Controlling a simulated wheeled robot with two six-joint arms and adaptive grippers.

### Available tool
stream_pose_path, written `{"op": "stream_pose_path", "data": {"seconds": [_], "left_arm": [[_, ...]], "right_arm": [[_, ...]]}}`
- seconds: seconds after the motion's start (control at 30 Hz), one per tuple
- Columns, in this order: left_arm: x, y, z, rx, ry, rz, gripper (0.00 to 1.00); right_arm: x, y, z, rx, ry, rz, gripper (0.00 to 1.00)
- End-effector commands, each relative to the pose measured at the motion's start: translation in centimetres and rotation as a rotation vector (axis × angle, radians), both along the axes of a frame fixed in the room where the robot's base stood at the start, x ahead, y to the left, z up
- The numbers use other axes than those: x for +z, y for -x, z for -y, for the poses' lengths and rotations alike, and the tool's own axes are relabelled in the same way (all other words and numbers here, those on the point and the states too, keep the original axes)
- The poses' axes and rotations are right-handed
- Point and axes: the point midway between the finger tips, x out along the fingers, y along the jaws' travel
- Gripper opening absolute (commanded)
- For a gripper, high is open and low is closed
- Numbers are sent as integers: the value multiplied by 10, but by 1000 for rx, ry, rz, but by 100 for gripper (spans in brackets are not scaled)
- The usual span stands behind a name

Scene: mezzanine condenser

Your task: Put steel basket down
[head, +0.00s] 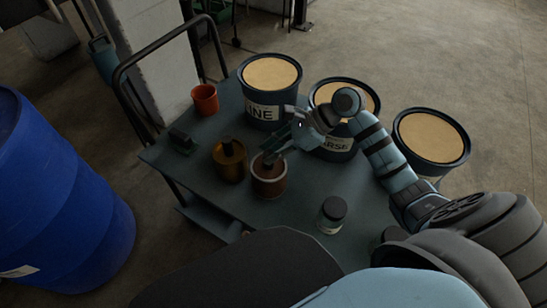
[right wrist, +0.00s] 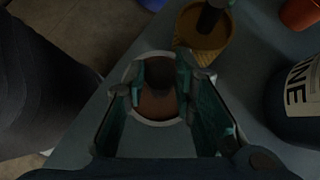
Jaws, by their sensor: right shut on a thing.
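The steel basket (head: 269,181) is the round pot with a pale rim, a reddish-brown body and a dark upright grip, over the cart top near its front edge. It also shows in the right wrist view (right wrist: 158,107), below the fingers. My right gripper (head: 274,155) reaches down from the right and is shut on the basket's dark grip; its fingers (right wrist: 160,82) stand on both sides of it. The basket looks upright. I cannot tell whether its base touches the cart. My left gripper is not in view.
On the cart (head: 210,205), a brass-coloured pot (head: 230,166) stands close left of the basket. An orange cup (head: 205,99), a small dark block (head: 182,141), a lidded jar (head: 331,214) and labelled tubs (head: 269,88) stand around. A blue barrel (head: 60,190) is at left.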

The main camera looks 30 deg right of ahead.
Motion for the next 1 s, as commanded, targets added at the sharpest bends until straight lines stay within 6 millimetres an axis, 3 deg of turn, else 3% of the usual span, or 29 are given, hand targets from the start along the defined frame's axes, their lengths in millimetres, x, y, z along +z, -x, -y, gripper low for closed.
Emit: {"op": "stream_pose_path", "data": {"seconds": [0.13,0.47,0.5,0.6,1.0], "left_arm": [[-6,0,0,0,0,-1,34],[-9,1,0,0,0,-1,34],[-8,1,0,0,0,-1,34],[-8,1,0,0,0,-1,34],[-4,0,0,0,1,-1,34]], "right_arm": [[-26,0,0,-1,-1,-2,0],[-30,0,0,0,0,0,0],[-29,0,0,-1,1,-1,30],[-28,0,0,-1,0,-1,44],[-21,2,5,-1,2,-1,44]]}}
